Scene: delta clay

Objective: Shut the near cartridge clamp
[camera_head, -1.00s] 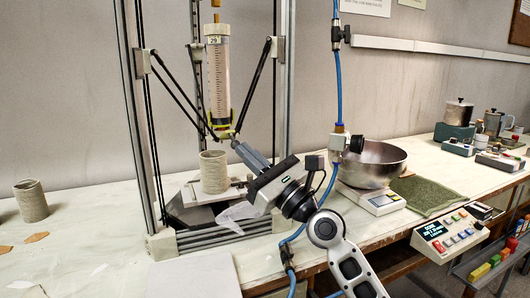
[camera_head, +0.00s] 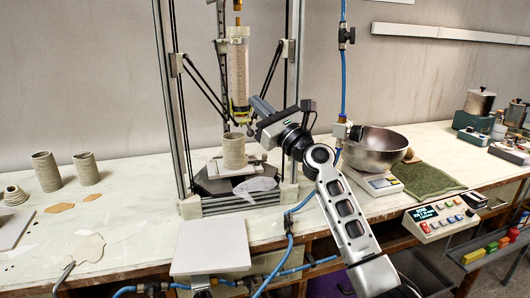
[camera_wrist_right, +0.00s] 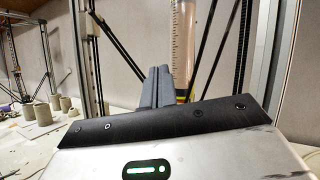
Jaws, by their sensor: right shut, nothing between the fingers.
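The clear cartridge (camera_head: 238,62) with scale marks hangs upright in the delta printer frame. Yellow clamp parts (camera_head: 240,110) show at its lower end; they are small and partly hidden, so I cannot tell whether the near clamp is open or shut. My right gripper (camera_head: 254,100) is shut and empty, its tips just right of the cartridge's lower end. In the right wrist view its grey fingers (camera_wrist_right: 158,86) stand together left of the cartridge (camera_wrist_right: 183,45); the fingers and gripper body hide most of the clamp. I cannot tell if they touch. My left gripper is out of view.
A clay cylinder (camera_head: 234,151) stands below the cartridge on the print bed. Black rods (camera_head: 273,70) and the metal uprights (camera_head: 181,120) surround it. A blue hose (camera_head: 343,80) hangs right of my gripper. A steel bowl (camera_head: 375,150) sits on a scale at right.

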